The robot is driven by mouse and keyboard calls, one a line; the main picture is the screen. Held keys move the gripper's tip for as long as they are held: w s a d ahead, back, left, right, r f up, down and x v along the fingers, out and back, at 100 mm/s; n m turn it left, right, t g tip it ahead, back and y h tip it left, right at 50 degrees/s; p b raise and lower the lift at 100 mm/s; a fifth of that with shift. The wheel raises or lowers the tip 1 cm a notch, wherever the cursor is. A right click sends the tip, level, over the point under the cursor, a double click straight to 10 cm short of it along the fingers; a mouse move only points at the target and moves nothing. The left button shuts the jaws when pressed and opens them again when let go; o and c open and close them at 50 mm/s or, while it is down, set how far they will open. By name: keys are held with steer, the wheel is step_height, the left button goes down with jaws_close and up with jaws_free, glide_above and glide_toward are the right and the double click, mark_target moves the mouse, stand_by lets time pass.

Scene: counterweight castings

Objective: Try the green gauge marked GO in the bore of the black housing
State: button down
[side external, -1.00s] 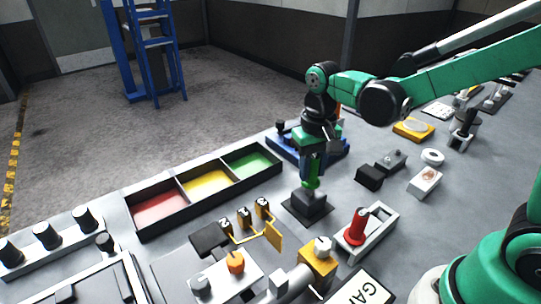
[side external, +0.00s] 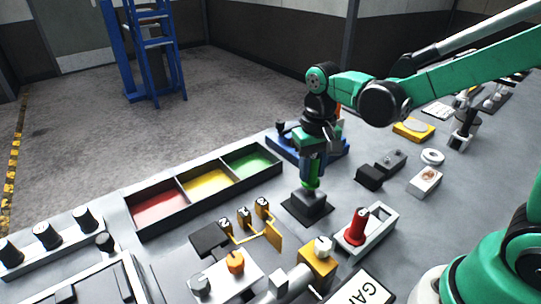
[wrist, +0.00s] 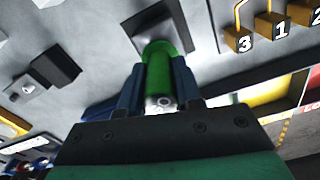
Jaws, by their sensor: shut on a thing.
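The green gauge (side external: 311,185) is upright between the fingers of my gripper (side external: 312,168), its lower end meeting the top of the black housing (side external: 309,205). In the wrist view my gripper (wrist: 158,85) is shut on the green gauge (wrist: 159,62), with blue fingers on either side. The black housing (wrist: 158,22) shows partly behind it there. The gauge hides the bore, so I cannot tell how deep it sits. No GO mark is readable. A red gauge (side external: 357,226) stands in a pale holder (side external: 379,232) to the right.
A tray with red (side external: 158,206), yellow (side external: 207,180) and green (side external: 251,160) compartments lies to the left. Numbered yellow tags (side external: 244,216) stand in front of it. Dark and grey blocks (side external: 369,177) lie right of the housing.

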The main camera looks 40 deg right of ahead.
steer(key=shift+r, duration=0.2)
steer(key=shift+r, duration=0.3)
stand_by(0.4)
steer(key=shift+r, duration=2.55)
